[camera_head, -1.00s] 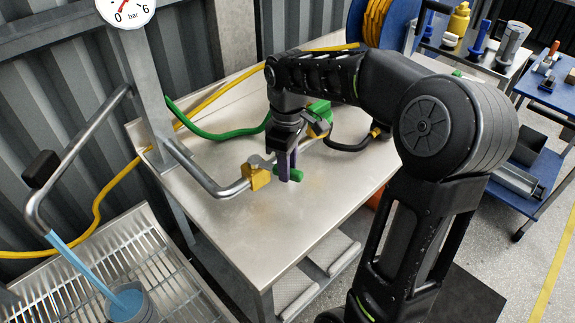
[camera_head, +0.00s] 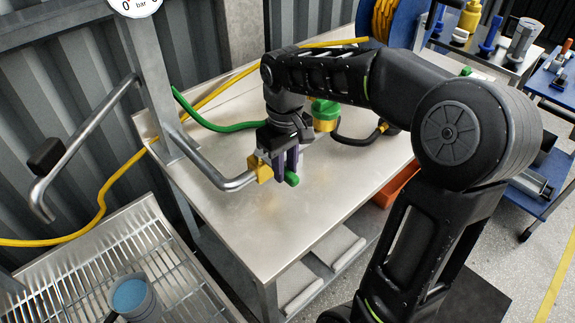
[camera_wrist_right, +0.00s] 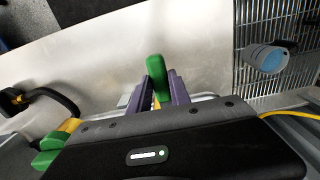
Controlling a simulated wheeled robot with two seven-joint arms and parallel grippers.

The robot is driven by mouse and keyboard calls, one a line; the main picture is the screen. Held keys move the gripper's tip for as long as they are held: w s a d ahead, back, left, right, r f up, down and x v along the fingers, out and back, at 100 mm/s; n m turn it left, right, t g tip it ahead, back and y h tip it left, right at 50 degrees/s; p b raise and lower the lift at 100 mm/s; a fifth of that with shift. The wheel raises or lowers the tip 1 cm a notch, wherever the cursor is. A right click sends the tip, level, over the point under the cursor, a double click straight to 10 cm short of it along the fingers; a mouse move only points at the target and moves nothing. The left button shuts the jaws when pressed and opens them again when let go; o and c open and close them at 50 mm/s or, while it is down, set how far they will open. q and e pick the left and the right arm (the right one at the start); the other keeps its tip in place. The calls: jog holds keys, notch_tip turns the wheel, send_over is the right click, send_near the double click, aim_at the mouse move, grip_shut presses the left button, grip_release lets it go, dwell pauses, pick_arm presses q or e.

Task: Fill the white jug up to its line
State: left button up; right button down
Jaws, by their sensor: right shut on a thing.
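The jug (camera_head: 150,309) stands on the slatted rack at the lower left, looking grey-white, with blue water (camera_head: 130,295) inside. It also shows at the right of the wrist view (camera_wrist_right: 284,44). Its fill line cannot be made out. The bent steel spout (camera_head: 40,200) ends above the jug, and no stream comes from it. My right gripper (camera_head: 288,172) is shut on the green lever (camera_head: 292,180) beside the yellow valve body (camera_head: 264,170) on the pipe. The wrist view shows the lever (camera_wrist_right: 157,76) between the purple fingers. My left gripper is out of view.
The steel table (camera_head: 300,225) lies under my right arm, largely bare. A green hose (camera_head: 215,126), a yellow hose (camera_head: 105,195) and a green-and-yellow fitting (camera_head: 325,114) lie behind. A pressure gauge (camera_head: 135,4) is on the post. A hose reel (camera_head: 385,20) stands at the back.

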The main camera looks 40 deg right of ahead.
jog(key=c, duration=1.2)
grip_release()
jog(key=shift+r, duration=0.1)
notch_tip(320, 180, up, 8)
jog(key=shift+f, duration=0.15)
jog(key=shift+f, duration=0.1)
